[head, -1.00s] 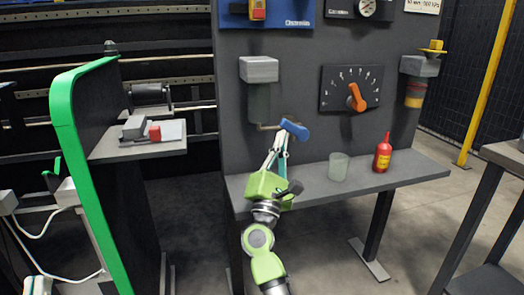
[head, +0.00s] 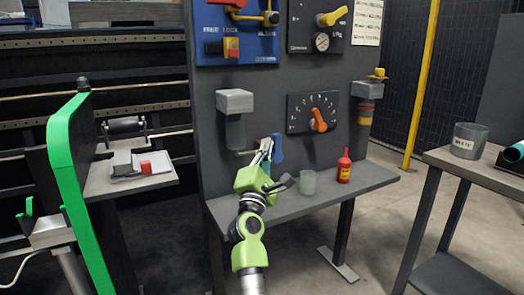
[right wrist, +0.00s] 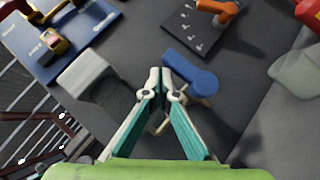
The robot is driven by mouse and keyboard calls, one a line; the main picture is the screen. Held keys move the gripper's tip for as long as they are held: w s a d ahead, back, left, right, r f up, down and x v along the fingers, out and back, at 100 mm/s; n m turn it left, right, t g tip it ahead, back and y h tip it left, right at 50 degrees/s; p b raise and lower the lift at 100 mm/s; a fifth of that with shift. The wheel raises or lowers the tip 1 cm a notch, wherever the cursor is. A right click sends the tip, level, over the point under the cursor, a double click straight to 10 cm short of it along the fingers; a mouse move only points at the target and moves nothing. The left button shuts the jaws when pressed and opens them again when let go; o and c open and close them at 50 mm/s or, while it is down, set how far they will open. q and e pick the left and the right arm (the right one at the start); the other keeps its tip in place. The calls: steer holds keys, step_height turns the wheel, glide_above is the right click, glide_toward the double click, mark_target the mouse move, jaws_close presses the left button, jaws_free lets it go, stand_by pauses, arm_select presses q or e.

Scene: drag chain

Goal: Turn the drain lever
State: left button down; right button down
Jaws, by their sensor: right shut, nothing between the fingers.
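The blue drain lever (head: 277,149) hangs nearly upright under the filter unit, whose grey block (head: 235,101) tops a dark bowl on the grey panel. A thin brownish pipe (head: 244,153) runs from the bowl's base toward the lever. My right gripper (head: 267,143) is shut and empty, with its fingertips just left of the lever. In the right wrist view the closed fingertips (right wrist: 160,72) lie beside the blue lever (right wrist: 190,73); I cannot tell whether they touch it.
A clear cup (head: 307,183) and a red bottle (head: 343,167) stand on the grey shelf (head: 372,177) to the right. An orange-handled dial (head: 318,120) is above them. A green-edged stand (head: 62,165) is at left; a side table (head: 440,158) is at right.

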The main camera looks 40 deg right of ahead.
arm_select(q)
steer(key=shift+s+a+f, duration=0.1)
steer(key=shift+s+f, duration=0.05)
steer(key=shift+f, duration=0.15)
arm_select(e)
steer(key=shift+d+r, duration=0.15)
steer(key=shift+r, duration=0.05)
stand_by(0.3)
